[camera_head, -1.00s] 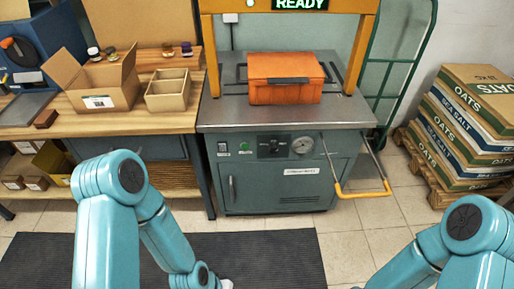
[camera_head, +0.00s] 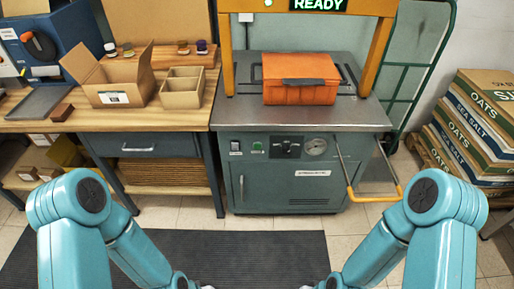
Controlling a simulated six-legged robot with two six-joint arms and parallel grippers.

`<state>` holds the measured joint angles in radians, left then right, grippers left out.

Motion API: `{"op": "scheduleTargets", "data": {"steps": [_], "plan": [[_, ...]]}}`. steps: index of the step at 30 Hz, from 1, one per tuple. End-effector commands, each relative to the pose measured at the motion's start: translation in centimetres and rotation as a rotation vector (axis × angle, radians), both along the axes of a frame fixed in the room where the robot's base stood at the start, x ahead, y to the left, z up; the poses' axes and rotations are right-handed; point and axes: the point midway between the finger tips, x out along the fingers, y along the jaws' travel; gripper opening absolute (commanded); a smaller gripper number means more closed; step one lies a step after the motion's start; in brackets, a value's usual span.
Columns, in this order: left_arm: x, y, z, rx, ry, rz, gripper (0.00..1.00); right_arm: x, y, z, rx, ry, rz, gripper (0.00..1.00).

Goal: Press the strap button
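The strapping machine (camera_head: 270,172) is a grey-green cabinet with a metal top and a yellow arch. Its front panel carries a small green button (camera_head: 257,147), a white rocker switch (camera_head: 235,147), a dark selector (camera_head: 287,148) and a round gauge (camera_head: 316,147). The labels are too small to read, so I cannot tell for certain which is the strap button. An orange case (camera_head: 300,92) with a dark handle lies on the top under the arch. A lit sign (camera_head: 318,4) reads READY.
A yellow-gripped handle (camera_head: 375,196) juts from the machine's right front. A wooden bench (camera_head: 150,115) with an open carton (camera_head: 112,88) stands left. Stacked oats and sea salt boxes (camera_head: 480,115) stand right. A dark mat (camera_head: 230,255) covers the clear floor ahead.

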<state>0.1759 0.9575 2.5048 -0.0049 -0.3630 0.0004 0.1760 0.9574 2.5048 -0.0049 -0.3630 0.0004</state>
Motion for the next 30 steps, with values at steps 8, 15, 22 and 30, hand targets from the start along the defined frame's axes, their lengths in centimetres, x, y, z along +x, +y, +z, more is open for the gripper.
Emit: {"op": "scheduleTargets", "data": {"steps": [8, 15, 22, 30], "plan": [[0.00, 0.00, 0.00, 0.000, 0.000, 0.000, 0.00, 0.00, 0.00, 0.00, 0.000, 0.000, 0.000, 0.43], [0.00, 0.00, 0.00, 0.000, 0.000, 0.000, 0.00, 0.00, 0.00, 0.00, 0.000, 0.000, 0.000, 0.43], [0.00, 0.00, 0.00, 0.000, 0.000, 0.000, 0.00, 0.00, 0.00, 0.00, 0.000, 0.000, 0.000, 0.43], [0.00, 0.00, 0.00, 0.000, 0.000, 0.000, 0.00, 0.00, 0.00, 0.00, 0.000, 0.000, 0.000, 0.43]]}}
